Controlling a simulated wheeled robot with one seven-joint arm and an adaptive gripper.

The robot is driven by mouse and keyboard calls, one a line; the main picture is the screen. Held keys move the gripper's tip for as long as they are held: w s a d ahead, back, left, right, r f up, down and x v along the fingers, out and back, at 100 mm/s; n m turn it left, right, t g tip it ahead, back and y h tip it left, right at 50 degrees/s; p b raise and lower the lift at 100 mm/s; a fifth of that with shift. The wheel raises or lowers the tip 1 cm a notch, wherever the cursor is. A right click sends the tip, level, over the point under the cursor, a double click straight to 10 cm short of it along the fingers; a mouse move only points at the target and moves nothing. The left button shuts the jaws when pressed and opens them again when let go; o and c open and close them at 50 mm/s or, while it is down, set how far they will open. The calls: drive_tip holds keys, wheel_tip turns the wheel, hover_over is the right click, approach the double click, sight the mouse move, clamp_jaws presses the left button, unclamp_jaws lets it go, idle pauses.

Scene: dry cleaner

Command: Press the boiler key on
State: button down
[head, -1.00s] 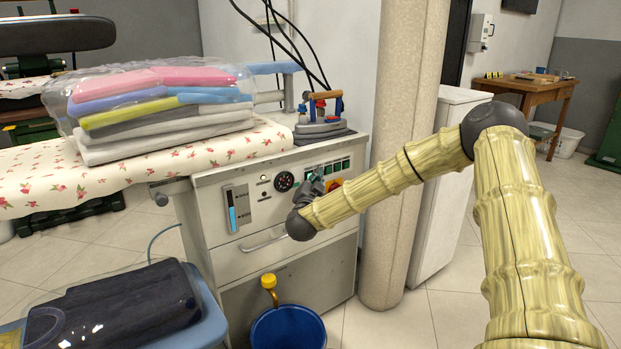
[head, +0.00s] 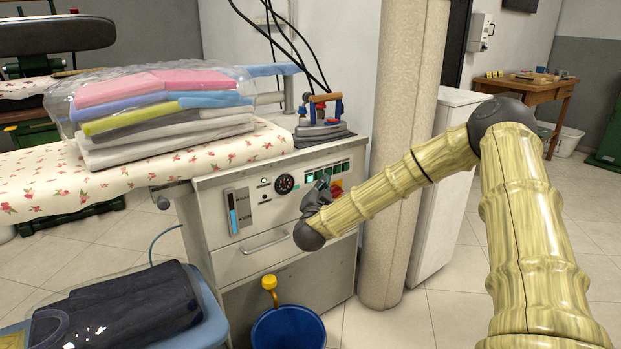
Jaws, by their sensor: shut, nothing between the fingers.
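The boiler keys (head: 329,173) are a short row of green rocker keys on the upper right of the grey ironing unit's front panel (head: 215,207). The leftmost keys glow brighter green than the ones to their right. My gripper (head: 318,190) is shut and empty, just below the left end of the key row. The keys' faces show above it; whether the fingertips touch the panel cannot be told. Labels on the keys are too small to read.
A red and yellow knob (head: 336,187) is partly hidden by my gripper. An iron (head: 321,121) stands on top of the unit. Wrapped folded clothes (head: 160,105) lie on the flowered board. A blue bucket (head: 288,330) stands below, and a beige column (head: 398,150) at the right.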

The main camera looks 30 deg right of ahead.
drive_tip(key=s+p, duration=0.1)
drive_tip(key=s, duration=0.2)
drive_tip(key=shift+s+d, duration=0.15)
drive_tip(key=shift+s, duration=0.05)
idle(0.5)
drive_tip(key=s+a+f+n+g+y, duration=0.1)
drive_tip(key=s+a+f+n+y, duration=0.15)
drive_tip(key=a+f, duration=0.45)
drive_tip(key=s+a+f+n+y, duration=0.25)
drive_tip(key=a+f+y, duration=0.2)
drive_tip(key=f, duration=0.35)
drive_tip(key=s+a+f+n+g+y, duration=0.1)
drive_tip(key=s+a+f+n+y, duration=0.15)
drive_tip(key=a+f, duration=0.5)
drive_tip(key=s+a+f+n+g+y, duration=0.25)
drive_tip(key=s+a+f+g, duration=0.2)
drive_tip(key=s+f, duration=0.65)
drive_tip(key=s+a+f+n+g+y, duration=0.1)
drive_tip(key=s+a+f+n+g, duration=0.2)
drive_tip(key=s+a+f, duration=0.75)
drive_tip(key=s+d+n+g, duration=0.1)
drive_tip(key=s+d+g, duration=0.2)
drive_tip(key=s, duration=0.7)
drive_tip(key=s+d+n+g, duration=0.1)
drive_tip(key=s+d+g, duration=0.15)
drive_tip(key=s, duration=0.85)
wheel_tip(320, 180, up, 26)
drive_tip(key=p, duration=2.6)
drive_tip(key=shift+w+r, duration=0.25)
